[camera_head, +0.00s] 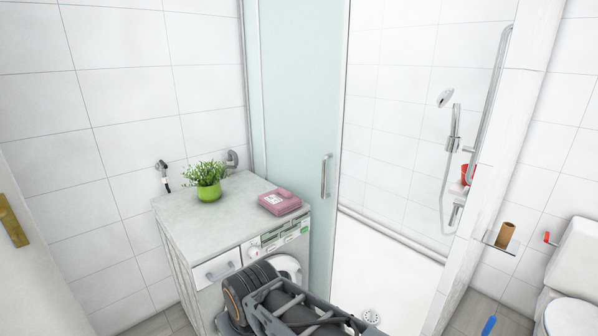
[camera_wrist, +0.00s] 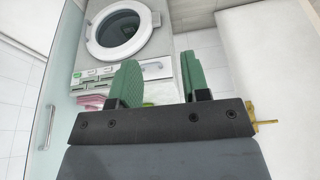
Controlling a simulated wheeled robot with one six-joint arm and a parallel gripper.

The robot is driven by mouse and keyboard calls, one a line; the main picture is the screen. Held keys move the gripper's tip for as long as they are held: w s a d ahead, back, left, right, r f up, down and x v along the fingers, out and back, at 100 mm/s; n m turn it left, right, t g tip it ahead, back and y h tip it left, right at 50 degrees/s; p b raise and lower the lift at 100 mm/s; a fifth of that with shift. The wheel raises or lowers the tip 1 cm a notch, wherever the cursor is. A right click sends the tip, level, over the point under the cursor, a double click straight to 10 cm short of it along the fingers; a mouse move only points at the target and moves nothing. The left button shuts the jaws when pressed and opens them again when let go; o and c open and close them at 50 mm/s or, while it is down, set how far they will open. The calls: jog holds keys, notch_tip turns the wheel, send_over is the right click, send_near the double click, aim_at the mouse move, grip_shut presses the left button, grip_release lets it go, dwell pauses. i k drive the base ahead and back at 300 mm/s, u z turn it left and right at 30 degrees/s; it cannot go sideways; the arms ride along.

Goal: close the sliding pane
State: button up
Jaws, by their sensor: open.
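The sliding pane (camera_head: 290,110) is frosted pale-green glass in a metal frame, standing behind and to the right of the washing machine. Its vertical metal handle (camera_head: 325,176) is near its right edge. To the right of the pane, the shower entrance is open. In the wrist view, which looks upside down, the pane (camera_wrist: 28,95) runs along the left side, with the handle (camera_wrist: 48,127) at lower left. My gripper (camera_wrist: 160,80) has two green fingers, apart and empty, with the washing machine beyond them. It does not touch the handle. In the head view the fingers are not visible.
The washing machine (camera_head: 217,232) stands left of the pane, bearing a potted plant (camera_head: 208,180) and a pink folded item (camera_head: 280,201). A shower head (camera_head: 445,97) hangs inside.

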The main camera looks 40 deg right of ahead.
aim_at(304, 45)
jog(key=z, duration=0.3)
jog(key=i, duration=0.9)
jog(key=z, duration=0.55)
